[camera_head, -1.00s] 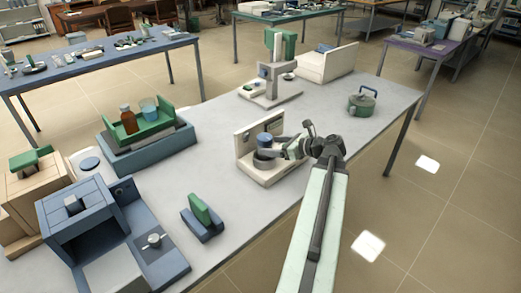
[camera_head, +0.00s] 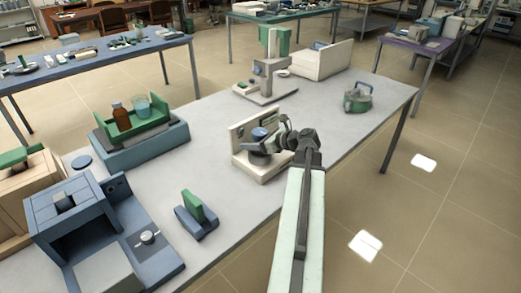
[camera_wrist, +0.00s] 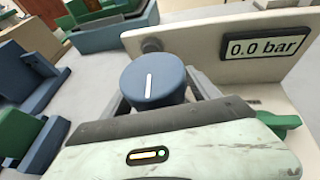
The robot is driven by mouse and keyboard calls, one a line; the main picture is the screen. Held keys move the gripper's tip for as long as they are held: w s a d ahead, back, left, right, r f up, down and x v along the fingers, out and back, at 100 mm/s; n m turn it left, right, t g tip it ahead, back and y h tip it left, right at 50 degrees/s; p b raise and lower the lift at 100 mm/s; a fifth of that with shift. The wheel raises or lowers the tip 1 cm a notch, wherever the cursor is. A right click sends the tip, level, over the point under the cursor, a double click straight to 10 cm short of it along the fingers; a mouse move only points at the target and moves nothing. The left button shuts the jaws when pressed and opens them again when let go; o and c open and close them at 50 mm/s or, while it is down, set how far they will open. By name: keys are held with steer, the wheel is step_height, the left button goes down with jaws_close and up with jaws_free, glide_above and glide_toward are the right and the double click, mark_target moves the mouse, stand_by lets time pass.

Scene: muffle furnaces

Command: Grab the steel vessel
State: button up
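The dark grey steel vessel (camera_head: 258,158) stands on a cream station in the middle of the bench, with a blue round knob (camera_head: 259,134) above it. In the wrist view, the knob (camera_wrist: 152,80) with a white line stands up close between the grey fingers of my gripper (camera_wrist: 160,95). The fingers are spread on either side, and I see no clear contact. The vessel below is hidden there by the gripper body. In the head view, my gripper (camera_head: 278,142) reaches the vessel from the right, partly covering it.
The station's upright panel (camera_wrist: 235,45) with a "0.0 bar" display stands close behind the knob. A blue furnace (camera_head: 72,212) and a small blue and green block (camera_head: 196,215) stand to the left. The bench between is clear.

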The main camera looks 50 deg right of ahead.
jaws_close()
steer(key=shift+r, duration=0.15)
step_height(320, 180, up, 10)
steer(key=p, duration=1)
